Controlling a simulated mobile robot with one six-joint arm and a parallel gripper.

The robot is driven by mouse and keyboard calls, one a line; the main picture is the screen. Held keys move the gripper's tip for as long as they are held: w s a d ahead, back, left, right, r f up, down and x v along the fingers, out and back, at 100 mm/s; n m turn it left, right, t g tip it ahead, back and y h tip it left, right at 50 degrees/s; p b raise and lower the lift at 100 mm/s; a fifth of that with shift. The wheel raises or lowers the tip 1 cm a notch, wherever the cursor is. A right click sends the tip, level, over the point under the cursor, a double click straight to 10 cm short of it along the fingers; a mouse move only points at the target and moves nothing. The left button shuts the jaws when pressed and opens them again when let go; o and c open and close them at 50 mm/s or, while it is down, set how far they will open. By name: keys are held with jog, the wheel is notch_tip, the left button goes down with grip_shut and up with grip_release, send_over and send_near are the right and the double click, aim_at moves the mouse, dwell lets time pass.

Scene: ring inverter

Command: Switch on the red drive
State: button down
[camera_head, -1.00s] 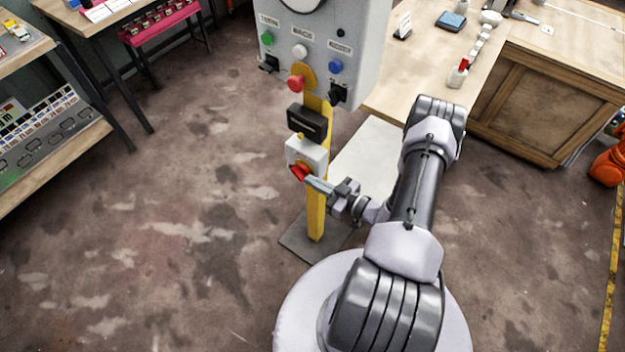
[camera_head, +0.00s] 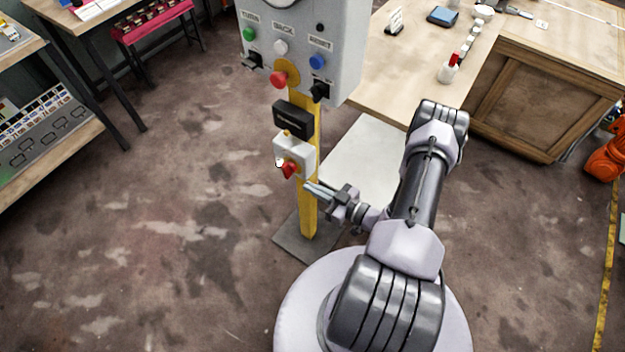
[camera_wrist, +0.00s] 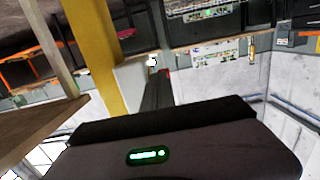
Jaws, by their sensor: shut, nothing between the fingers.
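A white switch box (camera_head: 303,153) with a red knob (camera_head: 289,170) is mounted on a yellow post below a black box (camera_head: 292,119). A small bright white spot (camera_head: 279,162) shows beside the knob. My gripper (camera_head: 307,187) is shut and empty, just right of and below the knob, with a small gap in the head view. In the wrist view my dark fingers (camera_wrist: 157,90) point toward the edge of the white box (camera_wrist: 128,76). Only a sliver of red shows past them there, and the knob is mostly hidden.
A grey control panel (camera_head: 341,50) with coloured buttons and a red mushroom button (camera_head: 278,79) is above the switch box. The yellow post (camera_head: 308,215) stands on a dark floor plate. A wooden bench (camera_head: 395,90) is at the right. The floor left of the post is clear.

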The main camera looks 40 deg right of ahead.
jog(key=s+d+f, duration=0.1)
jog(key=s+f, duration=0.2)
jog(key=f, duration=0.5)
jog(key=shift+s+f, duration=0.25)
jog(key=shift+s, duration=0.1)
jog(key=shift+d, duration=0.1)
